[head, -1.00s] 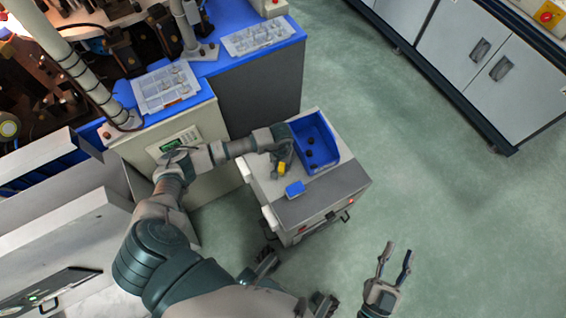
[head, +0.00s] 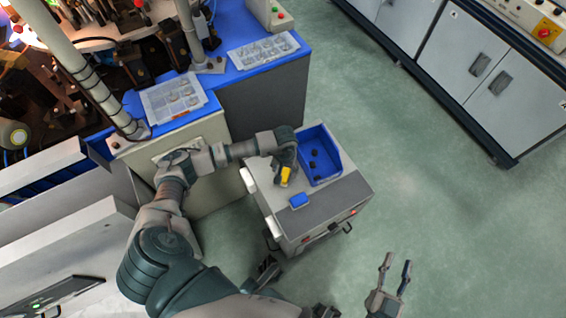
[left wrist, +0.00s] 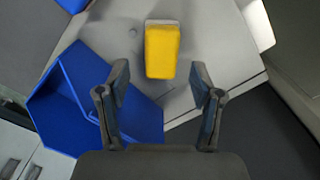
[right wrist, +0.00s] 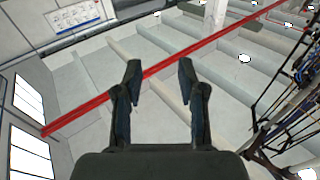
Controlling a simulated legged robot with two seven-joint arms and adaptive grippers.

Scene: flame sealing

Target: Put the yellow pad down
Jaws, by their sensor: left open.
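The yellow pad (head: 286,174) is on the light top of the cart (head: 258,172), next to the blue bin. My left gripper (head: 280,168) is right above it, its fingers partly hidden in the head view. In the left wrist view the yellow pad (left wrist: 162,52) shows just beyond and between the spread fingertips of my left gripper (left wrist: 160,78). Clear gaps show on both sides, and the fingers do not touch it. My right gripper (head: 395,264) is open and empty over the floor; it also shows open in the right wrist view (right wrist: 158,75).
The blue bin (head: 336,154) with small dark items stands at the right of the cart top. A bench with clear trays (head: 262,50) stands behind. Floor at the right is free.

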